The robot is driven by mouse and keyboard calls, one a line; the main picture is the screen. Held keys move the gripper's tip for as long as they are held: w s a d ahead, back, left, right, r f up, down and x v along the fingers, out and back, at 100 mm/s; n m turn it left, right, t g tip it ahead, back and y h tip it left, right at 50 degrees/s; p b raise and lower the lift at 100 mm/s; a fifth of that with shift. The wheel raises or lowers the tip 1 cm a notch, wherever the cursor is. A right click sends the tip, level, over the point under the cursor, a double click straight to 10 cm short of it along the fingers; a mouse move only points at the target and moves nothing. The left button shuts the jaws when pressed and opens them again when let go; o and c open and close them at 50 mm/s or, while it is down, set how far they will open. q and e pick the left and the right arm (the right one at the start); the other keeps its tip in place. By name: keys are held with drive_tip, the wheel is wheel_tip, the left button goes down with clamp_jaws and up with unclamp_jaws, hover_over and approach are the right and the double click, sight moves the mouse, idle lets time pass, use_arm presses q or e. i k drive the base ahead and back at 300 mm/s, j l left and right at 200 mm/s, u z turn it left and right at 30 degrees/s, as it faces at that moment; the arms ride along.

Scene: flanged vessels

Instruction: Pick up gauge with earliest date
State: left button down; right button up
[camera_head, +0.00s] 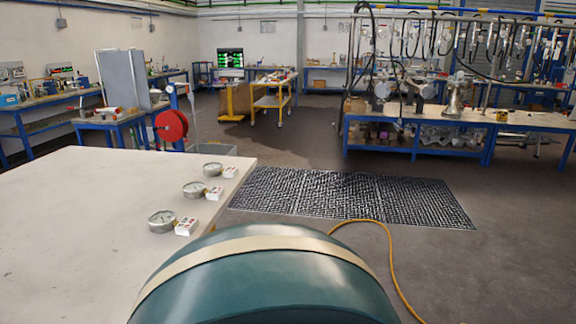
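Three round gauges with pale dials lie in a row along the right edge of a white table (70,220). The near gauge (162,221) looks largest, the middle gauge (194,189) sits beyond it, and the far gauge (212,169) is farthest. Each has a small white block or tag with red marks at its right: the near tag (186,226), the middle tag (214,193) and the far tag (230,172). The dates are too small to read. Neither of my grippers is in view.
A large teal rounded surface with a cream band (262,243) fills the bottom middle and hides the table's near right part. A black grid mat (350,196) and a yellow cable (385,250) lie on the floor at right. The table's left part is clear.

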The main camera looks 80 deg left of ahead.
sight(211, 169)
drive_tip(key=i+u, duration=0.1)
drive_tip(key=u, duration=0.35)
drive_tip(key=i+u, duration=0.1)
drive_tip(key=u, duration=0.4)
drive_tip(key=i+u, duration=0.1)
drive_tip(key=u, duration=0.35)
drive_tip(key=k+j+u, duration=0.2)
drive_tip(key=u, duration=0.3)
drive_tip(key=k+j+u, duration=0.15)
drive_tip(key=u, duration=0.3)
drive_tip(key=k+j+u, duration=0.1)
drive_tip(key=j+u, duration=0.4)
drive_tip(key=l+u, duration=0.1)
drive_tip(key=u, duration=0.2)
drive_tip(key=l+u, duration=0.1)
drive_tip(key=u, duration=0.2)
drive_tip(key=l+u, duration=0.35)
drive_tip(key=l, duration=0.15)
drive_tip(key=l+u, duration=0.4)
drive_tip(key=l, duration=0.15)
drive_tip(key=l+u, duration=0.15)
drive_tip(key=l, duration=0.4)
drive_tip(key=k+l+u, duration=0.2)
drive_tip(key=l, duration=0.3)
drive_tip(key=k+l, duration=0.1)
drive_tip(key=l, duration=0.45)
drive_tip(key=l+u, duration=0.1)
drive_tip(key=l, duration=0.45)
drive_tip(key=k, duration=0.05)
